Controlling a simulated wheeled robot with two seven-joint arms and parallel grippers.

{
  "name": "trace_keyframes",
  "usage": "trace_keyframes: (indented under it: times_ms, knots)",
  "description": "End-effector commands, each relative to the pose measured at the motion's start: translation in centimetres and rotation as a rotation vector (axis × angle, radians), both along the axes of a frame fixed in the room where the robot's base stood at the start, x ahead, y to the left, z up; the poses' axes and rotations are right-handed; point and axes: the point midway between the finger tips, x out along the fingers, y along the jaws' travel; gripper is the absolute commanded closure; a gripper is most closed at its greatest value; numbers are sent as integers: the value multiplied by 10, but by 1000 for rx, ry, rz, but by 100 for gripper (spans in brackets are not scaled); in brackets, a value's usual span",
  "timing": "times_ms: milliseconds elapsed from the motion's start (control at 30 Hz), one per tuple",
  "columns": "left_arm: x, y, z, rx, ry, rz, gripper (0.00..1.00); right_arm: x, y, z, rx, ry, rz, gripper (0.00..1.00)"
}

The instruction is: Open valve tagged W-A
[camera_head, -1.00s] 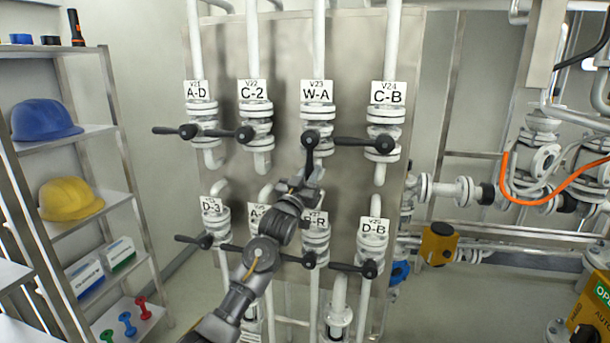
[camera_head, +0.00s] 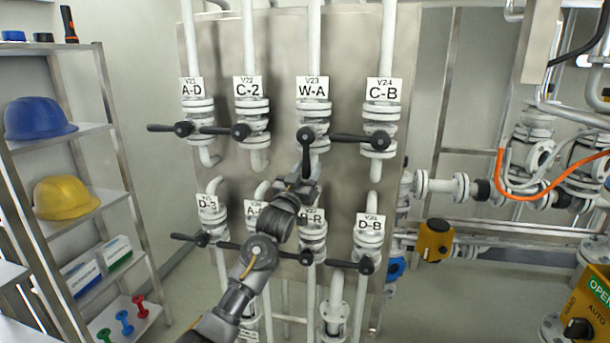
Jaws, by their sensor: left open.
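The tag W-A (camera_head: 312,88) hangs on the upper row of valves, third from the left. Below it, the black lever of valve W-A (camera_head: 306,157) points straight down from its hub, in line with its pipe. My left gripper (camera_head: 302,183) is open at the lower end of this lever, coming from below. I cannot tell whether the lever's tip is between the fingers or just clear of them. My left arm covers parts of the lower valves. My right gripper is not in view.
The neighbouring levers of C-2 (camera_head: 222,131) and C-B (camera_head: 352,138) lie level, pointing left; C-B's tip is close to W-A. Lower valves such as D-B (camera_head: 368,240) stand beneath. A shelf with helmets (camera_head: 38,118) is at left, pipework at right.

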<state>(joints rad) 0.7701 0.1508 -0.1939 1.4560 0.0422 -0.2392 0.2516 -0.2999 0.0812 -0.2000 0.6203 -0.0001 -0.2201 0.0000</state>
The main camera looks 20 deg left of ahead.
Motion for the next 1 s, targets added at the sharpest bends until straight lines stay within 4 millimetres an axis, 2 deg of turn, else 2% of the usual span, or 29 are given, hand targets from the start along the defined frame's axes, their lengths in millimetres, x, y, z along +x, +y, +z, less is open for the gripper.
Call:
trace_keyframes:
  times_ms: [167, 400, 600, 767, 1000]
  knots:
    - [-16, 1, -10, 0, 0, 0, 58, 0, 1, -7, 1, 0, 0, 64]
    - [-61, 4, -30, 1, 1, -2, 58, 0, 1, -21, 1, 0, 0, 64]
    - [-88, 7, -40, 1, 1, -2, 58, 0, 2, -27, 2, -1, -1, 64]
    - [-97, 8, -42, 1, 2, -1, 58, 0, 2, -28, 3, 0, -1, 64]
    - [-98, 8, -42, 1, 2, -2, 58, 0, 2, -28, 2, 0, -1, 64]
